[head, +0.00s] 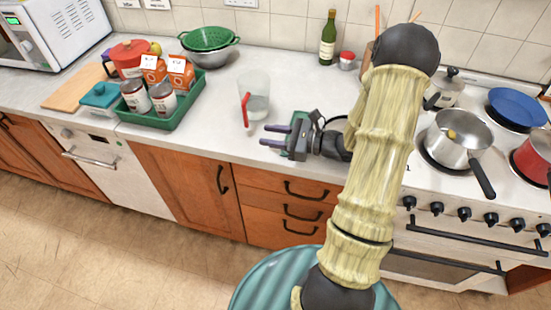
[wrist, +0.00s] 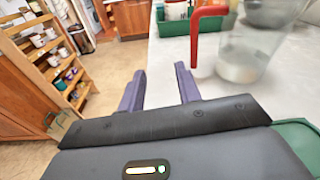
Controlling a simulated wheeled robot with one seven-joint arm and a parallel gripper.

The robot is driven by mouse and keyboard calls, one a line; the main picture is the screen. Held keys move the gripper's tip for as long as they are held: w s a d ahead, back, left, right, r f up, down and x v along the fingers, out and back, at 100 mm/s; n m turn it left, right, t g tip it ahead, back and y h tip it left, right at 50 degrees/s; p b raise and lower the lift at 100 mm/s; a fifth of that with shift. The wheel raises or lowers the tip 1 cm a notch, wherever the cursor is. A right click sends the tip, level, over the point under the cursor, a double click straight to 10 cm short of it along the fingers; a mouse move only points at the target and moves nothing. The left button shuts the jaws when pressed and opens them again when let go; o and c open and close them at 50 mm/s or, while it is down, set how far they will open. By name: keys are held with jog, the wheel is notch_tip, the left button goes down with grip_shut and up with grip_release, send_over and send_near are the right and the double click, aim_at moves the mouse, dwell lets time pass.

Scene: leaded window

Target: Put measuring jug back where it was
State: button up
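The measuring jug (head: 256,98) is clear with a red handle and stands upright on the counter, right of the green tray. It also shows in the wrist view (wrist: 245,58), with its red handle (wrist: 205,12) nearest my fingers. My gripper (head: 268,135) is in front of the jug, close to the counter's front edge, with its fingers pointing left. In the wrist view my gripper (wrist: 160,88) has its two purple fingers apart with nothing between them. The handle is beyond and to the right of the fingertips, not between them.
A green tray (head: 178,122) with cans and cartons stands left of the jug. A green item (head: 300,118) lies partly hidden behind my gripper. The stove with a saucepan (head: 458,140) is on the right.

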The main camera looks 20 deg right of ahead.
jog(key=s+a+f+n+g+h, duration=0.2)
jog(key=s+a+n+g+h, duration=0.2)
jog(key=s+a+n+g, duration=0.65)
jog(key=s+d+r+n+t+h, duration=0.2)
jog(key=s+d+r+n+h, duration=0.1)
jog(key=n+h, duration=0.6)
jog(key=d+r+n, duration=0.1)
jog(key=d+n, duration=0.1)
jog(key=n, duration=0.2)
jog(key=shift+s+n+t, duration=0.25)
jog(key=shift+n+t, duration=0.1)
jog(key=shift+w+r, duration=0.1)
